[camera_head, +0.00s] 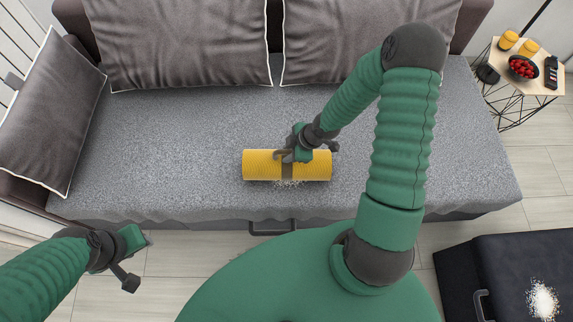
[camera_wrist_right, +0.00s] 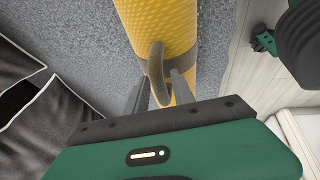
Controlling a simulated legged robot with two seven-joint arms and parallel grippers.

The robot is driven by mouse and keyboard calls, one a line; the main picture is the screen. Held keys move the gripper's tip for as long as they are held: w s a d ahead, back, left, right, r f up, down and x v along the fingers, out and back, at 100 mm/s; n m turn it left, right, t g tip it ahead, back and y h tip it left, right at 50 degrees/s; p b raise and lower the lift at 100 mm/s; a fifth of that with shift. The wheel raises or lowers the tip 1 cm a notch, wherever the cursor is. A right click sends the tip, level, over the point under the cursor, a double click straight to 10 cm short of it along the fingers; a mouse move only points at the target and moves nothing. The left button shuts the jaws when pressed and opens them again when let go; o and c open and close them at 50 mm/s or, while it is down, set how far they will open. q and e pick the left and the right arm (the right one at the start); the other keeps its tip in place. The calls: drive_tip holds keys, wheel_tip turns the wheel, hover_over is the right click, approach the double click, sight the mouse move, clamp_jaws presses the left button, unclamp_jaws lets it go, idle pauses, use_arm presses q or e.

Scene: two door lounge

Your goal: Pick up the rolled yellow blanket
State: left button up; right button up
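The rolled yellow blanket (camera_head: 258,165) lies on the front of the grey sofa seat, with a brown strap around its middle. In the right wrist view the blanket (camera_wrist_right: 190,28) runs top to bottom, and the strap's raised loop handle (camera_wrist_right: 157,62) stands up from it. My right gripper (camera_head: 287,154) is at the strap. In the wrist view its two fingers (camera_wrist_right: 160,88) are spread, one on each side of the loop, with gaps visible; whether a finger touches the blanket is unclear. My left gripper (camera_head: 138,262) is open and empty, in front of the sofa's left part.
Grey cushions (camera_head: 180,40) line the back, and another (camera_head: 50,120) leans at left. A side table (camera_head: 535,85) with yellow items and a red-filled bowl stands at right. A black ottoman (camera_head: 510,260) is lower right.

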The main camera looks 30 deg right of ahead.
drive_tip(key=shift+d, duration=0.2)
clamp_jaws()
idle(0.9)
